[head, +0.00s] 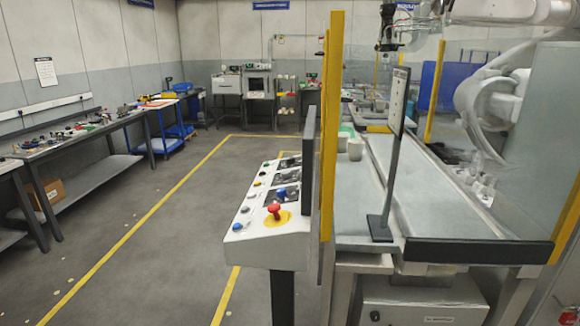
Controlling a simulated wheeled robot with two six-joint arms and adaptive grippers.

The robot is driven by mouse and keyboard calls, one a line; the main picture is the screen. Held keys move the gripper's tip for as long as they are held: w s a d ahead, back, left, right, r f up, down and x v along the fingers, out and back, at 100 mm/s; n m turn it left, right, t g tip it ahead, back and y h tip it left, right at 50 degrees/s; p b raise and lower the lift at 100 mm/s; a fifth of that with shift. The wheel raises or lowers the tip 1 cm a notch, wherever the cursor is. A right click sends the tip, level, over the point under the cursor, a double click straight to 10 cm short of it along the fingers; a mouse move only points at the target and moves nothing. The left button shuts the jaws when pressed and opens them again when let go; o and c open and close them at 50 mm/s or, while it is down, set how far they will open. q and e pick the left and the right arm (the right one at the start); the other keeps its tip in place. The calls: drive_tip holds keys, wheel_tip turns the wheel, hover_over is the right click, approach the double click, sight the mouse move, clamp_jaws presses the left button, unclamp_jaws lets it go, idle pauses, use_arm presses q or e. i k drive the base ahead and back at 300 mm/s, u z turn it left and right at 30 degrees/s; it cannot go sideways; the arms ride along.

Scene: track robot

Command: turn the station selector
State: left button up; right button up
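A white slanted control panel (262,235) stands on a dark post near the middle of the head view. Near its front is a red mushroom button (274,209) on a yellow disc. Behind that, a blue knob (281,191) sits on a dark plate; more dark plates lie farther back. I cannot tell for sure which control is the station selector. Small round buttons run along the panel's left side, among them a blue one (237,227) and a white one (244,210). Neither of my grippers shows in the head view.
A yellow post (332,120) and dark upright screen (307,150) border the panel's right side. Beyond is a conveyor (440,200) with a sign stand (384,190) and a large white robot arm (495,105). A workbench (75,140) lines the left; the floor between is clear.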

sight(291, 161)
drive_tip(key=u, duration=1.15)
drive_tip(key=i, duration=3.2)
drive_tip(key=z, duration=3)
